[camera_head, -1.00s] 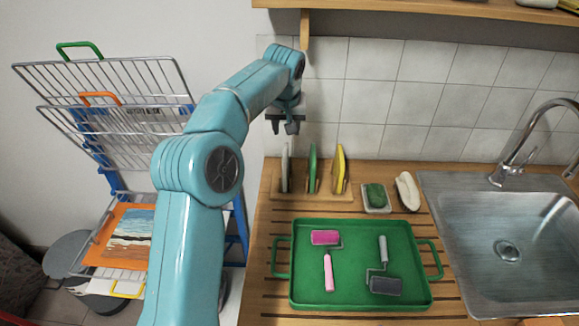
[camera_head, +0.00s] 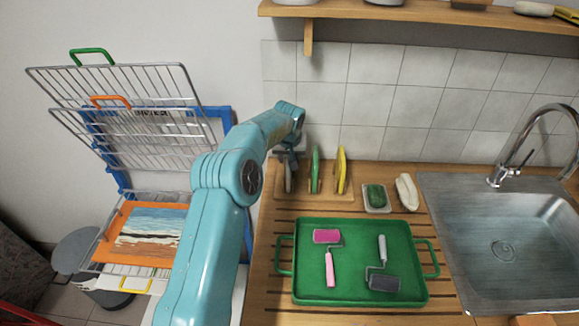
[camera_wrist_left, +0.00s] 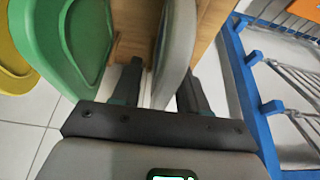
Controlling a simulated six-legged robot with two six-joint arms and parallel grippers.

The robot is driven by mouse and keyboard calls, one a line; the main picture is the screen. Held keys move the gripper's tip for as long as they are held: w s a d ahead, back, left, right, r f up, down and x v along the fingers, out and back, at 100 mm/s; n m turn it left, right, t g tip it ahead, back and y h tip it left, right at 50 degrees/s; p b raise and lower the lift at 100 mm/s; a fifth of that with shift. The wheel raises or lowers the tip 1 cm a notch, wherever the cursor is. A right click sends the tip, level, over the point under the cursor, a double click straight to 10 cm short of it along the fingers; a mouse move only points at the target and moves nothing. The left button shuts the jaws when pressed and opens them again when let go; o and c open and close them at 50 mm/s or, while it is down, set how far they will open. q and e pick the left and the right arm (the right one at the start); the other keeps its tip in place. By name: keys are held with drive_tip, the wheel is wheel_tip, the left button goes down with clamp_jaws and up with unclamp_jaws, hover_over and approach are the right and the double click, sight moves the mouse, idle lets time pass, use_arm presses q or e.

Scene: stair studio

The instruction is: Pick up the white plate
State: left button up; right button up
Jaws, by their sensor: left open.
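The white plate (camera_head: 289,180) stands on edge at the left end of a wooden rack (camera_head: 318,194), mostly covered by my gripper in the head view. In the left wrist view the plate (camera_wrist_left: 174,50) is edge-on and reaches down between my two fingers. My left gripper (camera_head: 288,158) is open around the plate's upper edge; in the wrist view the fingers (camera_wrist_left: 160,85) lie on either side of it, with a gap showing on the left. A green plate (camera_head: 315,168) and a yellow plate (camera_head: 341,168) stand to its right. My right gripper is not in view.
A green tray (camera_head: 312,288) with two small paint rollers lies in front of the rack. A green sponge (camera_head: 376,197) and the sink (camera_head: 500,245) are to the right. A wire drying rack (camera_head: 125,130) stands at the left, and the tiled wall is behind.

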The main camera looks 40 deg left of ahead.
use_arm(q)
drive_tip(key=shift+s+d+r, duration=0.3)
drive_tip(key=shift+s+r, duration=0.25)
drive_tip(key=shift+r, duration=0.05)
drive_tip(key=c, duration=0.4)
drive_tip(key=shift+w+a+f, duration=0.2)
drive_tip(key=shift+w+f, duration=0.05)
drive_tip(key=shift+f, duration=0.1)
clamp_jaws()
drive_tip(key=shift+w+f, duration=0.1)
drive_tip(key=shift+w, duration=0.05)
drive_tip(key=shift+s+d+r, duration=0.15)
drive_tip(key=shift+s+r, duration=0.05)
wheel_tip(320, 180, up, 9)
drive_tip(key=shift+f, duration=0.1)
drive_tip(key=shift+w+r, duration=0.2)
drive_tip(key=shift+r, duration=0.35)
drive_tip(key=shift+s, duration=0.1)
